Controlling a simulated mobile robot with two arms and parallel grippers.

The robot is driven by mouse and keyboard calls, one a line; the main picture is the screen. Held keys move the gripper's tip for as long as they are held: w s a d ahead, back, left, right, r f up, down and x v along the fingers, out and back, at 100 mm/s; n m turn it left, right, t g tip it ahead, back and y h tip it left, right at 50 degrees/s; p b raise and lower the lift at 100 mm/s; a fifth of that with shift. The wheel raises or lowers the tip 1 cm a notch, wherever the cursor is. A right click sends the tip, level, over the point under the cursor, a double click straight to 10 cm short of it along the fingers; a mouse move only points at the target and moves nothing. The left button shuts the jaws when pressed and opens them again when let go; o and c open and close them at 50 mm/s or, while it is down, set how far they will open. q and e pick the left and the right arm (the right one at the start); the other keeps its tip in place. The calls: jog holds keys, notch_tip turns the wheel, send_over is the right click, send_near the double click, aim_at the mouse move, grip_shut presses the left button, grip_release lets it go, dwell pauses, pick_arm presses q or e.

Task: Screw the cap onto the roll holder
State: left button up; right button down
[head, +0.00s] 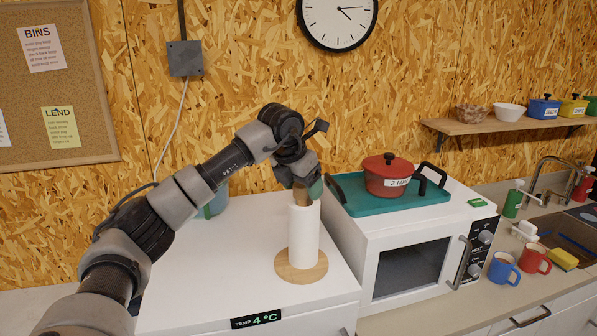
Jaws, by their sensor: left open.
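The roll holder has a round wooden base (289,271) and carries a white paper roll (303,238). It stands upright on the white fridge top, near its right edge. A small brown wooden piece, which looks like the cap (300,197), shows at the top of the roll. My left gripper (306,191) is right above the roll, pointing down, with its open fingers at this wooden piece. The fingers partly hide it, so I cannot tell how it sits on the holder. My right gripper is not in view.
A white microwave (410,262) stands close on the right, bearing a teal tray (345,190) with a red pot (388,178). A bluish-green container (216,205) is partly behind my left arm. Blue (503,268) and red (535,258) mugs stand farther right. The fridge top's front left is clear.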

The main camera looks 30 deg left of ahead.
pick_arm(q)
jog(key=c, duration=1.1)
jog(key=shift+m+p, duration=0.4)
jog(key=shift+m, duration=0.2)
jog(key=shift+m+h, duration=0.5)
jog(key=shift+m, duration=0.4)
jog(key=shift+p, duration=0.3)
jog(key=shift+m+g+h+p, duration=0.3)
jog(key=shift+m+p, duration=0.2)
jog(key=shift+m, duration=0.1)
jog(key=shift+f+m, duration=0.1)
jog(key=shift+m, duration=0.7)
